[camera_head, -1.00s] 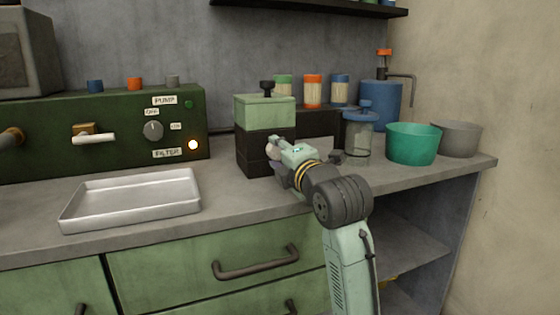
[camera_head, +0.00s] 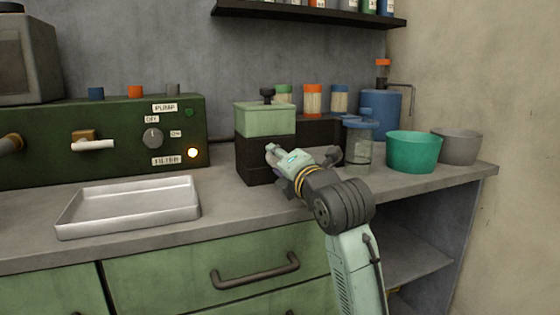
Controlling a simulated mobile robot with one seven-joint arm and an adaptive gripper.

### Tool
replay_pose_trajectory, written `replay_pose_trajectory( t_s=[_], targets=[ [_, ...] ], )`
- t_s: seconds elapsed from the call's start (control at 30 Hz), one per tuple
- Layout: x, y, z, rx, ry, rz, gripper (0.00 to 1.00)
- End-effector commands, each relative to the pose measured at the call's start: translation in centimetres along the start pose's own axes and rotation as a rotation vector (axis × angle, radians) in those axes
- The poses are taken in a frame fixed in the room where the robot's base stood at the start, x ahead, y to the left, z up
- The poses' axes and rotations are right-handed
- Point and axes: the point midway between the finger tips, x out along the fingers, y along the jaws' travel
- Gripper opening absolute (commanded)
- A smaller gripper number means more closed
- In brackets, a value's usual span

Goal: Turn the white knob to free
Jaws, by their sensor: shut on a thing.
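My gripper (camera_head: 274,153) is at the front face of a dark box with a pale green top (camera_head: 264,120) on the counter. Its jaws are shut on the white knob, which is mostly hidden behind the fingers. I cannot read the knob's position or any marking near it. A black handle sits on top of the box. My arm reaches in from the lower right.
A green panel (camera_head: 60,150) with a grey dial (camera_head: 152,138) and a lit lamp stands left. A metal tray (camera_head: 128,212) lies before it. A glass jar (camera_head: 358,145), teal bowl (camera_head: 413,152) and grey bowl (camera_head: 458,146) stand right.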

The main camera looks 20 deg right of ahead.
Motion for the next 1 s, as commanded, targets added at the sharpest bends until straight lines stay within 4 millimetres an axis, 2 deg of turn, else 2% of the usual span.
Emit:
replay_pose_trajectory(
  t_s=[0.03, 0.07, 0.37, 0.73, 0.87, 1.0],
  targets=[
    [0.1, 0.0, -0.1, 0.0, 0.002, 0.0, 0.08],
    [0.1, 0.0, -0.1, 0.0, 0.002, 0.0, 0.36],
    [0.0, 0.0, 0.0, 0.001, 0.001, 0.0, 0.56],
    [-0.5, 0.0, 0.0, 0.001, -0.001, 0.001, 0.56],
    [-2.4, 0.0, 0.1, 0.0, -0.003, 0.001, 0.56],
    [-5.4, 0.0, 0.1, 0.0, -0.004, 0.002, 0.56]
  ],
)
